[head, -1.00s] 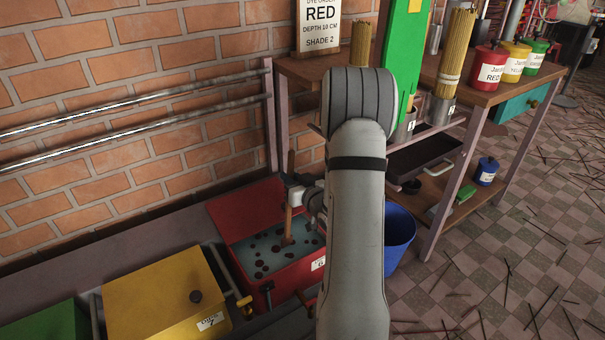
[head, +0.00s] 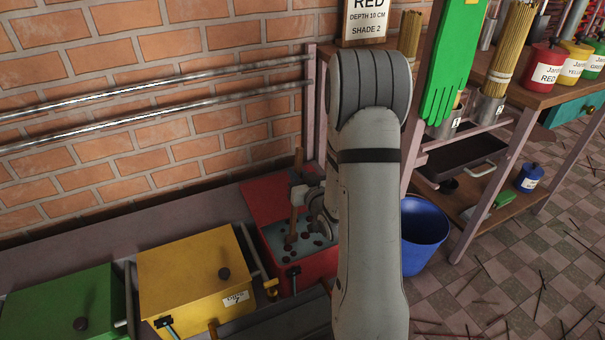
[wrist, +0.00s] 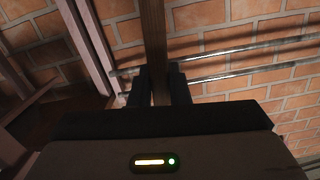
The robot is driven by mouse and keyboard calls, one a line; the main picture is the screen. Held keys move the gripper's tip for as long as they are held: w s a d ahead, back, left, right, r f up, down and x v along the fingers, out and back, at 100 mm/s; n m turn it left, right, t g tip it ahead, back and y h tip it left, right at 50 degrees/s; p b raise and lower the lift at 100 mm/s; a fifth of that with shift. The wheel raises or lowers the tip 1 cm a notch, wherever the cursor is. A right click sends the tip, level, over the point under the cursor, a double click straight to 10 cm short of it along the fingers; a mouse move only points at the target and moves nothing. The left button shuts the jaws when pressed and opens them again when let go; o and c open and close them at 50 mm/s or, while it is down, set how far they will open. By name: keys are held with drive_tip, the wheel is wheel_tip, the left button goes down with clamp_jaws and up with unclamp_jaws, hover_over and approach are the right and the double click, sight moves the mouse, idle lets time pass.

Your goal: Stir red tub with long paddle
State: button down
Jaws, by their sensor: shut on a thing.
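The red tub (head: 266,203) stands open against the wall, with bluish liquid and dark red lumps in it. The wooden long paddle (head: 293,210) stands nearly upright in the tub, its lower end in the liquid. My gripper (head: 302,196) is at the paddle's shaft above the tub, partly hidden by my arm. In the wrist view my gripper (wrist: 160,85) is shut on the paddle shaft (wrist: 154,35), one dark finger on each side. The tub's right part is hidden behind my arm.
A yellow tub (head: 190,268) and a green tub (head: 60,305), both lidded, stand to the left. A blue bucket (head: 424,235) is right of my arm. A wooden shelf table (head: 535,100) with jars stands at the right. Metal rails (head: 150,117) run along the brick wall.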

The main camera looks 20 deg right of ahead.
drive_tip(key=d, duration=1.4)
drive_tip(key=shift+w, duration=0.25)
drive_tip(key=a, duration=1.4)
drive_tip(key=shift+s, duration=0.25)
drive_tip(key=d, duration=1.4)
drive_tip(key=shift+w, duration=0.25)
